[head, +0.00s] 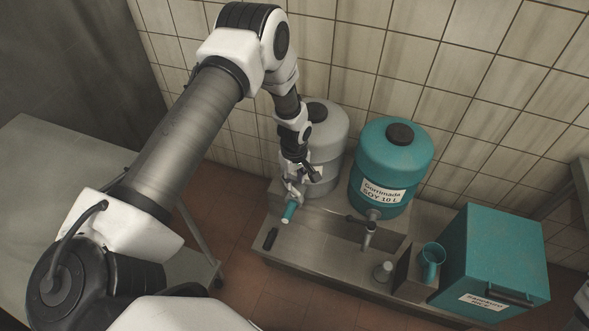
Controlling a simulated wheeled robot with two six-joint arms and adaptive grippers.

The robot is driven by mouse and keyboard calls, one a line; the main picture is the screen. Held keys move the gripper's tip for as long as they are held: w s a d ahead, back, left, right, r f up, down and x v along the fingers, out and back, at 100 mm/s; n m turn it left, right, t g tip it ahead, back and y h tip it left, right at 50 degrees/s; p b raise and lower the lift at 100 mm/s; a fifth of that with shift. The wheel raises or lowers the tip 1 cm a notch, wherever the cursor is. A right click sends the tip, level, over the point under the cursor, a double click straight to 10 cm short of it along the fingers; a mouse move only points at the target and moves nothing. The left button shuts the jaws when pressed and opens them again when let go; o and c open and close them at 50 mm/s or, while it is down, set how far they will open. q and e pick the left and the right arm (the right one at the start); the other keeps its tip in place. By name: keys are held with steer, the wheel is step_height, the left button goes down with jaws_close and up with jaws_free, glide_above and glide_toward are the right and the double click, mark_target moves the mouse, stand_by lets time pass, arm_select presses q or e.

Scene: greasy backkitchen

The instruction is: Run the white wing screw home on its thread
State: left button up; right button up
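My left gripper (299,172) reaches down in front of the grey tank (325,125), at the height of its tap. It is small and dark here, and I cannot tell whether its fingers are open or shut. Just below the fingers is a pale metal fitting (294,194) with a teal end piece (289,211) pointing down and to the front. I cannot make out the white wing screw for certain; it may be among the pale parts at the fingers or hidden by them. My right gripper is not in view.
A teal tank (375,150) with a metal tap (369,232) stands right of the grey one. On the steel bench (310,250) are a small black object (270,238), a small pale round item (383,271), a teal jug (432,260) and a large teal box (497,255). A tiled wall is close behind.

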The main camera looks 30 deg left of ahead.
mark_target(295, 189)
arm_select(q)
steer(key=n, duration=0.1)
steer(key=r+n, duration=0.1)
steer(key=n, duration=0.1)
steer(key=shift+r+n+p, duration=0.4)
steer(key=shift+n+p, duration=0.3)
steer(key=shift+n, duration=0.1)
steer(key=shift+r+p, duration=0.35)
step_height(295, 189, down, 8)
steer(key=b, duration=0.9)
steer(key=shift+r+p, duration=0.35)
steer(key=shift+r, duration=0.1)
steer(key=c, duration=0.6)
steer(key=m, duration=0.6)
jaws_close()
steer(key=m, duration=0.3)
steer(key=shift+w, duration=0.1)
steer(key=m, duration=0.5)
steer(key=o, duration=0.6)
jaws_free()
steer(key=shift+r, duration=0.1)
